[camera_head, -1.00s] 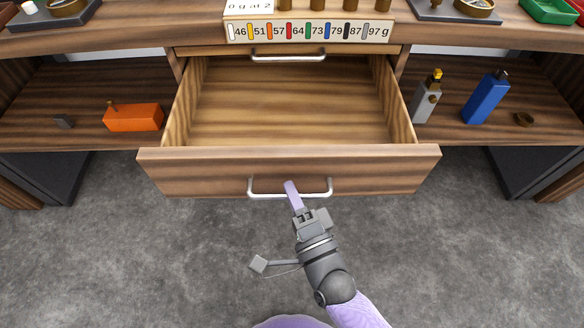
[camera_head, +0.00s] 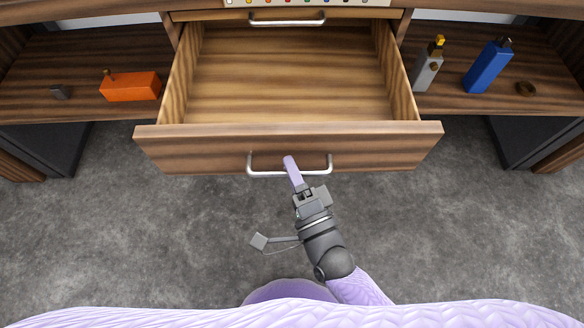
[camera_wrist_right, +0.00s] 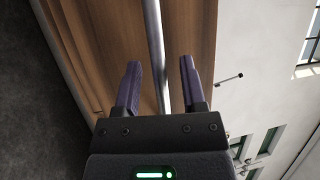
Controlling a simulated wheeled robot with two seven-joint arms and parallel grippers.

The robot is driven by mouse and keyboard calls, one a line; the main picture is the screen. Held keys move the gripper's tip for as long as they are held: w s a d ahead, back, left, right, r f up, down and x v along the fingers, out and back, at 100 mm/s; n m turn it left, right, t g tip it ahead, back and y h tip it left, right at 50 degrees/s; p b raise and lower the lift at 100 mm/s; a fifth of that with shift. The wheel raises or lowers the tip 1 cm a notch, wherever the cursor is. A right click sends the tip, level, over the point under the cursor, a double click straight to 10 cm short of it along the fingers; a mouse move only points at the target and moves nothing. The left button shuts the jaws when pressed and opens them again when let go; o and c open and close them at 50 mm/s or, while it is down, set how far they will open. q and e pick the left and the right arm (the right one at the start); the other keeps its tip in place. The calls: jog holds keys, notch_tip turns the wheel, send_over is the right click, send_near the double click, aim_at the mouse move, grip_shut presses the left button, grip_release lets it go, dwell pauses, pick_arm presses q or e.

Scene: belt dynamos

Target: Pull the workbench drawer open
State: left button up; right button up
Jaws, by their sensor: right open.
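The workbench drawer (camera_head: 200,150) stands well out from the bench, and its inside is bare wood and empty. Its silver bar handle (camera_head: 265,174) is on the front panel. My right gripper (camera_head: 291,166) is at the middle of this handle. In the right wrist view the handle bar (camera_wrist_right: 153,30) runs between the two purple fingers, which are open and stand apart on either side of it. In the head view one finger hides the other and part of the bar. My left gripper is not in view.
A second closed drawer with a silver handle (camera_head: 287,21) is behind and above. An orange box (camera_head: 130,87) is on the left shelf. A grey bottle (camera_head: 427,68) and a blue bottle (camera_head: 487,68) are on the right shelf. The grey floor (camera_head: 130,240) in front is clear.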

jog(key=shift+s, duration=0.1)
pick_arm(q)
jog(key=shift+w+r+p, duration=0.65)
jog(key=shift+p, duration=0.1)
pick_arm(e)
jog(key=v, duration=0.9)
jog(key=shift+s+d+f, duration=0.15)
jog(key=shift+s, duration=0.15)
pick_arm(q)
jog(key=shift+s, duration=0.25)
